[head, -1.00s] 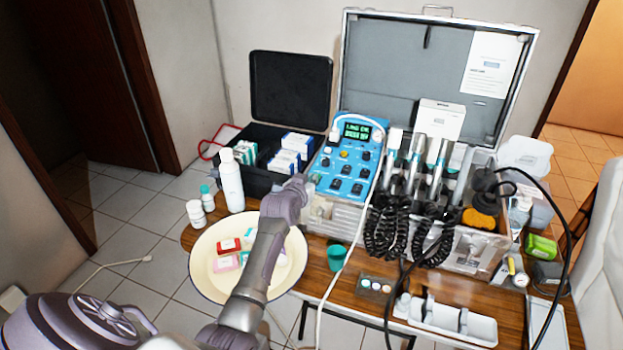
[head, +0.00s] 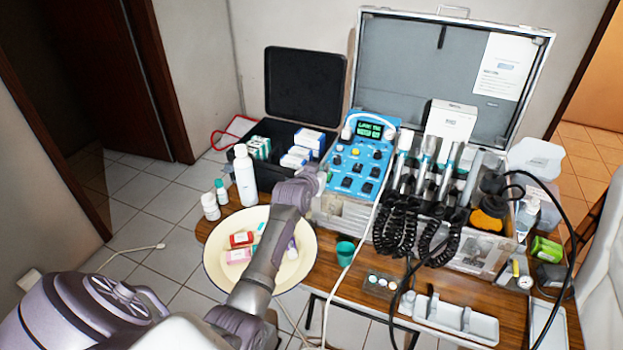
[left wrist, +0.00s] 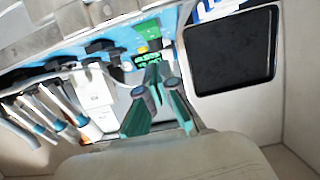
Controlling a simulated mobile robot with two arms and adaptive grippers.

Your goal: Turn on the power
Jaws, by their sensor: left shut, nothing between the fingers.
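The blue control panel (head: 352,184) sits in the left part of the open metal case, with black knobs and switches. Its green display (head: 369,130) is lit with text; it also shows in the left wrist view (left wrist: 148,58). A white cable loops over the panel's top. My left gripper (head: 322,178) is at the panel's left edge; whether it touches is hard to tell. In the left wrist view its teal and dark fingers (left wrist: 153,72) are shut with nothing between them, in front of the panel. My arm hides part of the bowl. My right gripper is not in view.
Handpieces (head: 425,160) with coiled black cords stand right of the panel. A white bottle (head: 245,177) and black box (head: 262,172) stand left. A cream bowl (head: 214,268) holds small packs. A green cup (head: 345,252) stands at the front.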

